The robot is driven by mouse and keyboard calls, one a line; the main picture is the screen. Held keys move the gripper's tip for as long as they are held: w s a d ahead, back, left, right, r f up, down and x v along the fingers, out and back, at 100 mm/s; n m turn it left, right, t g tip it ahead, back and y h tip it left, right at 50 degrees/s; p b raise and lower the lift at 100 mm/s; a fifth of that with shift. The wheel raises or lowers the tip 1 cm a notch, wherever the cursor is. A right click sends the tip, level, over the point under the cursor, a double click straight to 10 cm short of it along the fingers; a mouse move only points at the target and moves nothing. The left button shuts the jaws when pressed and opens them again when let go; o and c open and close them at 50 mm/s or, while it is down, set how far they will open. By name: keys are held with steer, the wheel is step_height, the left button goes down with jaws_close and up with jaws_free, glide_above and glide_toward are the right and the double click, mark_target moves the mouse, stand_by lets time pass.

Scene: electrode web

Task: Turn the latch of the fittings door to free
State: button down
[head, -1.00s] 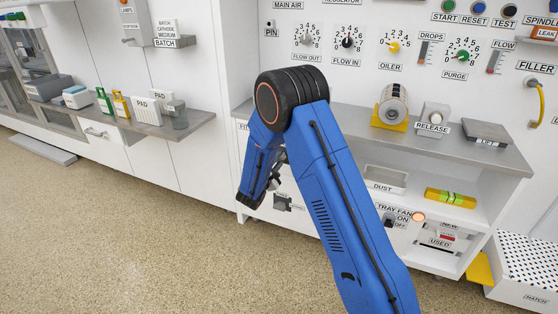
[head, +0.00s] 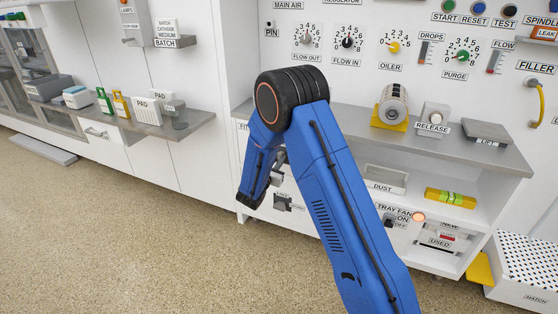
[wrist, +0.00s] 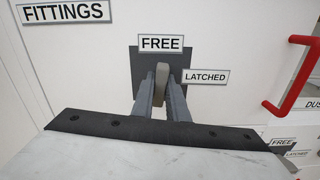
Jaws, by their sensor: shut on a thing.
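The latch (wrist: 162,79) of the fittings door is a grey-beige lever on a dark square plate (wrist: 138,58). It stands about upright, its upper end just under the FREE label (wrist: 161,43). The LATCHED label (wrist: 206,77) is to its right. My gripper (wrist: 161,95) has one grey finger on each side of the lever and is shut on it. The FITTINGS label (wrist: 66,12) is at upper left on the white door. In the head view my gripper (head: 278,168) shows partly behind my blue arm, which hides the fittings latch.
A red handle (wrist: 294,85) stands out to the right in the wrist view. Another FREE label (wrist: 283,143) is at lower right, and a dark latch plate (head: 284,203) shows low in the head view. The grey counter (head: 350,123) juts out above. The floor at left is clear.

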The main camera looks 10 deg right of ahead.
steer(key=shift+f+n, duration=0.1)
steer(key=shift+n, duration=0.5)
steer(key=c, duration=1.7)
jaws_free()
steer(key=shift+c, duration=0.2)
steer(key=v, duration=1.7)
steer(key=shift+s, duration=0.15)
steer(key=shift+a, duration=0.1)
